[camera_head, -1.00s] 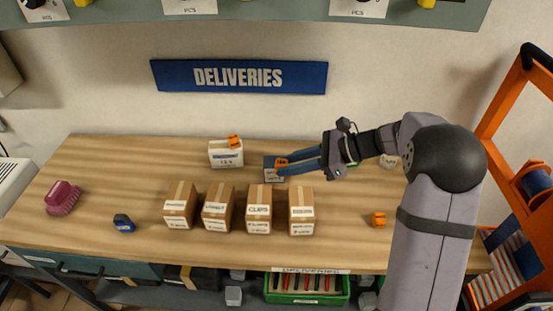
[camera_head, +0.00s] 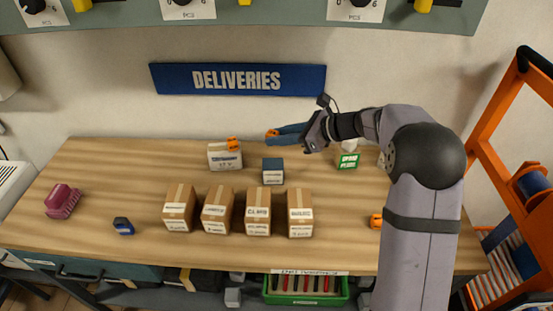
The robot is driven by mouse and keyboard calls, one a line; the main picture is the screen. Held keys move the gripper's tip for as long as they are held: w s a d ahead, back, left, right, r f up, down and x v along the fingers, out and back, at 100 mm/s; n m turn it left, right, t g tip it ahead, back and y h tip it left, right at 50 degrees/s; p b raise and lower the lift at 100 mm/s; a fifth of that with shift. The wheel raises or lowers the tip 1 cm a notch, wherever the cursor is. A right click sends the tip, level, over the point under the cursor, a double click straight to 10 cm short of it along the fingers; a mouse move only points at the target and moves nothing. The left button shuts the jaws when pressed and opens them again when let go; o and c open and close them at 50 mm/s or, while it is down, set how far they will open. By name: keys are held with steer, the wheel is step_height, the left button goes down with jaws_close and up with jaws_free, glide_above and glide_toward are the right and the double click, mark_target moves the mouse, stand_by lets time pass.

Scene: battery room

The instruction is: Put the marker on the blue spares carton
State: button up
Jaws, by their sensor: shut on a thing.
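An orange piece, seemingly the marker (camera_head: 272,133), is at the tip of my gripper (camera_head: 276,135). My gripper has blue fingers and is shut on it, pointing left above the back of the table. A small carton with a dark blue-grey top and pale label (camera_head: 273,172) stands behind the row of brown cartons. Nothing shows on its top. The held piece appears above and behind this carton, apart from it. A similar orange piece (camera_head: 233,144) sits on a white carton (camera_head: 225,160) to the left. Another orange piece (camera_head: 376,220) lies on the table at the right.
Several brown labelled cartons (camera_head: 258,212) stand in a row on the wooden table (camera_head: 100,185). A green-labelled carton (camera_head: 348,161) stands at back right. The table's left side is mostly free.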

mark_target(281, 166)
steer(key=shift+f+p, duration=0.7)
steer(key=shift+f, duration=3.4)
steer(key=shift+f, duration=0.15)
steer(key=o, duration=1)
steer(key=shift+r, duration=0.25)
steer(key=shift+d, duration=0.3)
steer(key=b+v, duration=0.3)
steer(key=v, duration=0.8)
steer(key=shift+s+d+r, duration=0.1)
steer(key=shift+s+r, duration=0.05)
steer(key=shift+s, duration=0.05)
